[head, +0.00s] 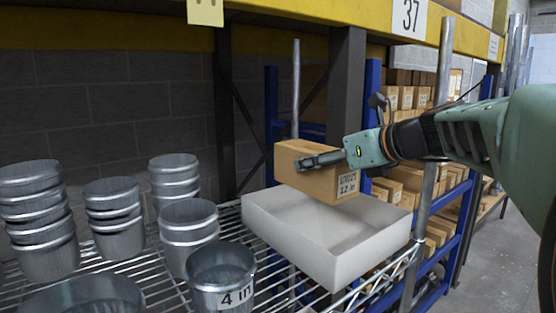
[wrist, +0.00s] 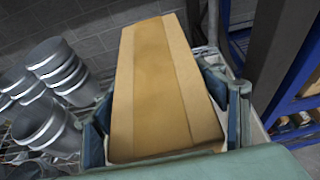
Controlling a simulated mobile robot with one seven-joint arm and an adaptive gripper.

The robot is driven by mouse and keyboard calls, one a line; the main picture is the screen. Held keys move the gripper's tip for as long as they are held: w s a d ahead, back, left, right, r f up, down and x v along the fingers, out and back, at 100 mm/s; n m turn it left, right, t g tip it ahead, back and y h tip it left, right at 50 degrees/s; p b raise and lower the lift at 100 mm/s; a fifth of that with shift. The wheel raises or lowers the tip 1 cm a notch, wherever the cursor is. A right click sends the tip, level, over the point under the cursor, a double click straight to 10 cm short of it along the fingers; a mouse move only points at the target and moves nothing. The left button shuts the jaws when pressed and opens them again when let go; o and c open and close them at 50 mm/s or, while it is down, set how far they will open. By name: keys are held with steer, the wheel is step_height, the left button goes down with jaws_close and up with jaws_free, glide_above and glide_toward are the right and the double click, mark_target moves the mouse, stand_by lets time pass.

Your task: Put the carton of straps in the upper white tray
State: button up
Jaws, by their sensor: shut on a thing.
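The carton (head: 308,181) is a brown cardboard box with a printed label ending in "12 in". My gripper (head: 320,160) is shut on it and holds it above the white tray (head: 300,256). In the head view the carton is over the tray's back part, and the tray looks empty where its inside shows. In the wrist view the carton (wrist: 160,85) fills the middle between the fingers (wrist: 165,120), with its taped face towards the camera. The carton hides most of the tray in the wrist view.
Stacks of metal duct collars (head: 188,228) stand on the wire shelf (head: 130,268) left of the tray. A metal post (head: 432,150) rises right of the tray. A dark upright (head: 345,85) stands behind the carton. Blue racking with more brown cartons (head: 405,180) is at the right back.

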steer(key=shift+f+b, duration=4.3)
steer(key=shift+f, duration=0.15)
steer(key=o, duration=1.6)
steer(key=shift+c, duration=0.2)
steer(key=shift+o, duration=0.2)
steer(key=shift+f, duration=0.1)
step_height(320, 180, up, 10)
steer(key=shift+r, duration=0.1)
